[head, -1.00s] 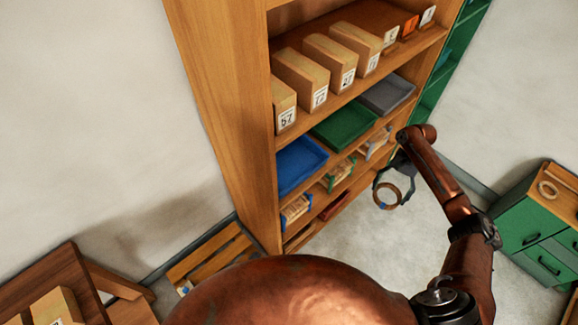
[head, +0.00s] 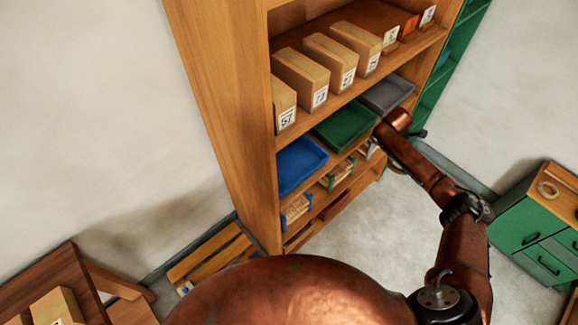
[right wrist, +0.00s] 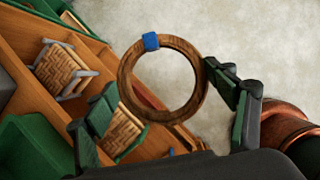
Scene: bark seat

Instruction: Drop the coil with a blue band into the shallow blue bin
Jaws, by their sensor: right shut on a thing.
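The coil with a blue band (right wrist: 200,85) is a brown wooden-looking ring, with its blue band (right wrist: 151,41) at the top in the right wrist view. My right gripper (right wrist: 157,84) is shut on it, one finger on each side of its rim. In the head view my arm hides the coil and most of the gripper, in front of the shelf's right part. The shallow blue bin (head: 301,165) is on the shelf's middle level at the left; its visible inside is empty. The right gripper is to the right of this bin. My left gripper is out of view.
A green bin (head: 345,125) and a grey bin (head: 387,93) stand right of the blue one. Small crates (head: 296,210) sit below. A green cabinet (head: 535,225) stands at right; the floor before the shelf is clear.

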